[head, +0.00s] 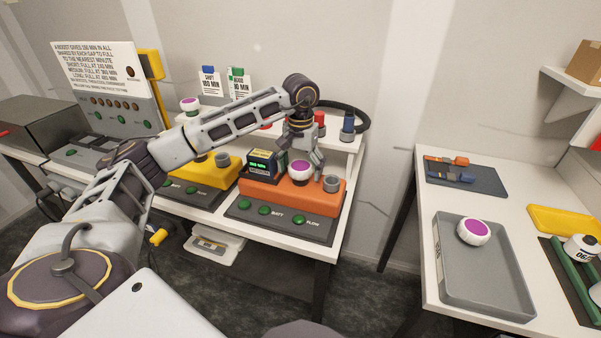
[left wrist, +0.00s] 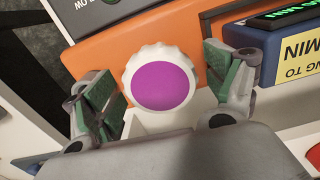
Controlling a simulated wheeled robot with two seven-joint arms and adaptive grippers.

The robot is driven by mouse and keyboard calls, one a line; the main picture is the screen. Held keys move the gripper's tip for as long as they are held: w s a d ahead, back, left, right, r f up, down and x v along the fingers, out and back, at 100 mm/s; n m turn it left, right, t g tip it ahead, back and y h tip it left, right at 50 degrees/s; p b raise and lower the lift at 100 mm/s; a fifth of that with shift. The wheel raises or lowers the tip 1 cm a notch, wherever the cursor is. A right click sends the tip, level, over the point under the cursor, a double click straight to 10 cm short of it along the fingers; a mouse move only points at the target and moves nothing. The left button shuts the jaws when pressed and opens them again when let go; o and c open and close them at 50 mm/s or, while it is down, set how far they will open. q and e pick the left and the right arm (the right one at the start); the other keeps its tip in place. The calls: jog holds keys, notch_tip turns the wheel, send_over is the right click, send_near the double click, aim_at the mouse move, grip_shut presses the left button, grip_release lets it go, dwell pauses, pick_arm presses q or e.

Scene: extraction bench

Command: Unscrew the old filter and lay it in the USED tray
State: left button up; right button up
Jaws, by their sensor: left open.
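A white ribbed filter with a purple top (head: 300,170) sits on the orange unit (head: 262,192) on the bench. My left gripper (head: 303,150) points down just above it and is open. In the left wrist view the filter (left wrist: 162,82) lies between the two spread fingers of the gripper (left wrist: 164,92), with a visible gap on the right; contact on the left is unclear. A grey tray (head: 490,291) on the right table holds a similar purple-topped filter (head: 474,231). Its side label is too small to read. My right gripper is not in view.
On the orange unit, a dark box with a green display (head: 264,164) stands left of the filter and a grey cylinder (head: 331,184) right of it. A yellow unit (head: 212,172) is further left. A floor gap separates bench and right table. Another purple-topped part (head: 190,104) stands on the shelf.

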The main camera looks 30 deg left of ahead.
pick_arm(q)
jog(key=shift+m, duration=1.8)
jog(key=shift+c, duration=0.4)
jog(key=c, duration=1.1)
jog(key=shift+n, duration=0.3)
